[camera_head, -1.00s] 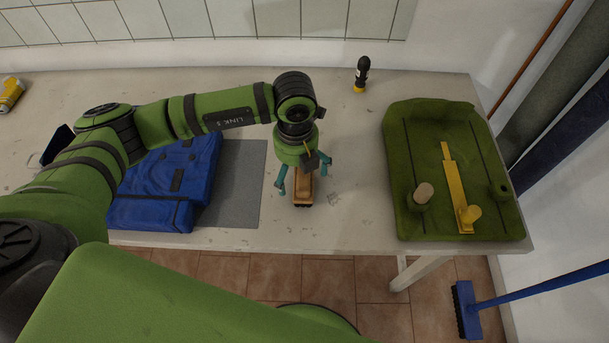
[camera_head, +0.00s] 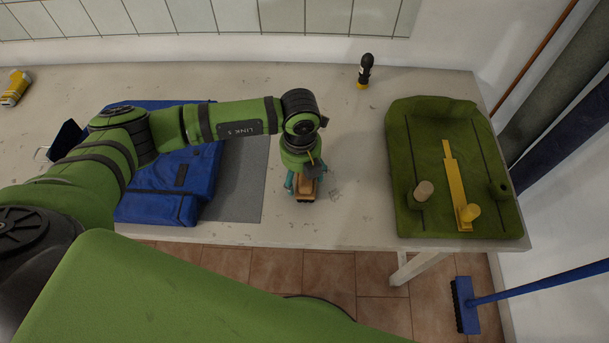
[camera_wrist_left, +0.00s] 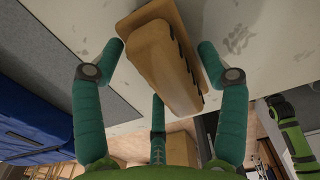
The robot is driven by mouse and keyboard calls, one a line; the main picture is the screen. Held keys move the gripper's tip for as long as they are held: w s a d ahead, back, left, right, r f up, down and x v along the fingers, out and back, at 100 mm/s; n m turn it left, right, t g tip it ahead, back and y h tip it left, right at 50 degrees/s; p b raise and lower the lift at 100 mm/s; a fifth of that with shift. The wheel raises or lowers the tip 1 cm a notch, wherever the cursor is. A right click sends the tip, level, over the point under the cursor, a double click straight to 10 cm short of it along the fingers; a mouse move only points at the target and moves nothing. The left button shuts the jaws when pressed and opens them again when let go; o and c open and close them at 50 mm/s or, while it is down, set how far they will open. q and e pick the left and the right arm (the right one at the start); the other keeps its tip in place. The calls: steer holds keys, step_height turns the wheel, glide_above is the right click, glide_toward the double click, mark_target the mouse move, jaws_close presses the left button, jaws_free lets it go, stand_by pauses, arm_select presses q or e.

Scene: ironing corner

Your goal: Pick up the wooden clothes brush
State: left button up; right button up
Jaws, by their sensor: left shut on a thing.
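The wooden clothes brush (camera_head: 305,195) is tan with a dark bristle edge and is over the front middle of the pale table. I cannot tell whether the brush is clear of the table. My right gripper is in neither view.
A blue folded garment (camera_head: 165,187) lies on a grey mat (camera_head: 240,190) to the left. A green padded board (camera_head: 420,130) with a yellow strip (camera_head: 452,180) is on the right. A black and yellow bottle-like item (camera_head: 364,72) stands behind. The table around the brush is clear.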

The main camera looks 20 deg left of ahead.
arm_select(q)
steer(key=shift+r, duration=0.45)
step_height(320, 180, up, 2)
steer(key=shift+r+b, duration=0.2)
steer(key=shift+b, duration=0.6)
steer(key=s+d+r+b, duration=0.3)
steer(key=d+r, duration=0.4)
steer(key=d, duration=0.4)
steer(key=shift+s+r, duration=0.35)
steer(key=shift+s, duration=0.15)
steer(key=shift+o, duration=1)
